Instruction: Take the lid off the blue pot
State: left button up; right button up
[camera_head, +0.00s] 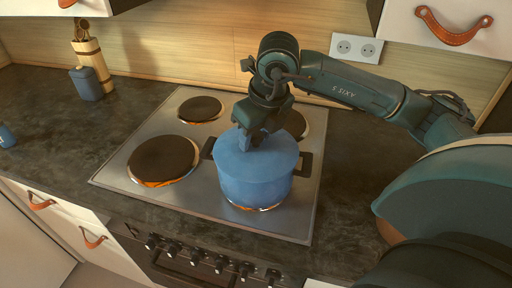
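The blue pot (254,187) stands on the front right burner of the cooktop, with dark handles at its left and right sides. Its blue lid (270,151) is on top of the pot. My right gripper (250,137) points down at the middle of the lid, around the place of a small blue knob. The fingers and the arm above hide part of the knob, so I cannot tell whether they are closed on it. My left gripper is not in view.
The steel cooktop (215,215) has free burners at the left (163,160) and back left (200,109). A blue canister (86,84) and a wooden utensil holder (93,62) stand at the back left. The dark counter (70,140) at left is mostly clear.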

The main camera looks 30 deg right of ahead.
jog(key=c, duration=0.8)
jog(key=shift+c, duration=0.2)
